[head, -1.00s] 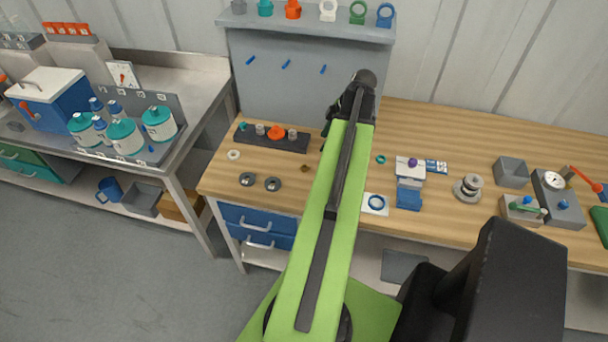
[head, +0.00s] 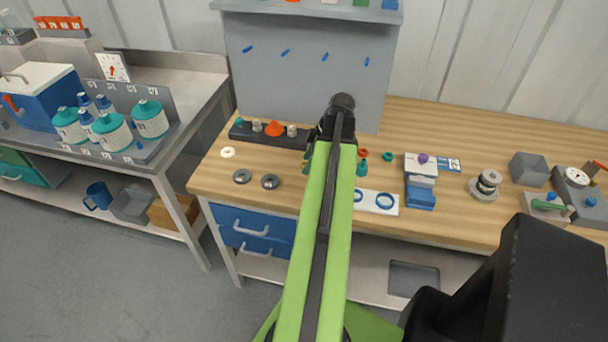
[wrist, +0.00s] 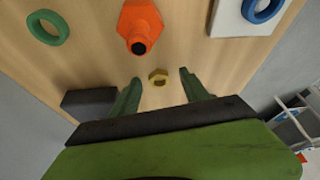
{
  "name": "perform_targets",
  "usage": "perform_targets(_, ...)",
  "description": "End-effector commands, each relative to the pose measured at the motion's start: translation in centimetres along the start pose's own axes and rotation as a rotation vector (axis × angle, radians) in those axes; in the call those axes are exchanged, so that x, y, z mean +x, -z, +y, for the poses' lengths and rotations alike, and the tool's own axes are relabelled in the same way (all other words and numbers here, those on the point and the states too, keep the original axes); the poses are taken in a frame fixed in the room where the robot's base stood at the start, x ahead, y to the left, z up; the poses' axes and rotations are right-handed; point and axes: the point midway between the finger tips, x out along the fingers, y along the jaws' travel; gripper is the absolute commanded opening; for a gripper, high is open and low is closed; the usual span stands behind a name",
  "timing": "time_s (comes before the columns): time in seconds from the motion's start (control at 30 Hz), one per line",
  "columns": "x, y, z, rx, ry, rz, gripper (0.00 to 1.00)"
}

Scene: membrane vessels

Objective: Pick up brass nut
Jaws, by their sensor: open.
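The brass nut (wrist: 158,77) is a small gold hexagonal ring lying on the wooden bench top in the wrist view. My gripper (wrist: 160,82) is open, with its two green fingers on either side of the nut in the picture. I see no contact between the fingers and the nut. In the head view my green arm reaches over the bench, and the nut is hidden behind it. My gripper (head: 322,150) is mostly hidden behind the arm there.
In the wrist view an orange fitting (wrist: 138,24) stands just beyond the nut. A green ring (wrist: 47,27) lies at left and a blue ring (wrist: 262,9) on a white plate at right. In the head view a dark rack (head: 270,135) and two grey discs (head: 270,181) lie left of the arm.

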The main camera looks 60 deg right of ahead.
Motion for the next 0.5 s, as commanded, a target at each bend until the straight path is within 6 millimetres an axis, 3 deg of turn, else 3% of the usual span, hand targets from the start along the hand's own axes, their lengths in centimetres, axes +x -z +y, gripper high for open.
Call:
perform_targets(0.17, -0.09, 0.05, 0.01, 0.000, 0.000, 0.000, 0.54)
perform_targets(0.5, -0.11, 0.02, 0.02, 0.001, -0.001, 0.000, 0.11)
